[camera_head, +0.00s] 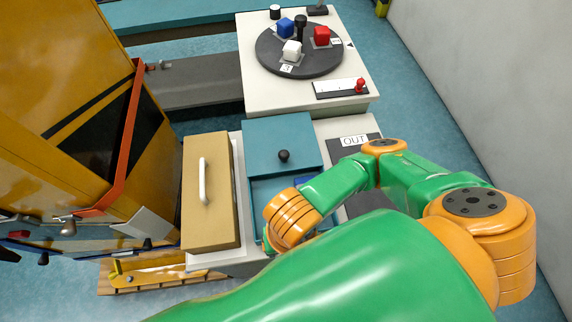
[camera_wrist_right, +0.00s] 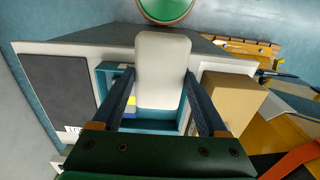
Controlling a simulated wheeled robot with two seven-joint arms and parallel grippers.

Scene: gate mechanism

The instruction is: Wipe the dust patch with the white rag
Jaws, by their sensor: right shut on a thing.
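My right gripper (camera_wrist_right: 160,78) shows in the right wrist view with a white, flat, rounded pad between its dark fingers. The pad appears to be the white rag (camera_wrist_right: 163,58), and the gripper is shut on it. The rag is over the open teal box (camera_wrist_right: 107,78); whether it touches anything below I cannot tell. In the head view, my right arm's orange wrist hides the gripper and the rag, at the front of the teal box (camera_head: 256,190). I cannot make out a dust patch in either view. My left gripper is not in view.
A teal lid with a black knob (camera_head: 283,156) covers the box's back part. A tan box with a white handle (camera_head: 203,180) stands left. The dark OUT mat (camera_head: 345,150) lies right. A turntable with cubes (camera_head: 300,50) stands behind. Yellow and blue items (camera_wrist_right: 128,106) lie inside the box.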

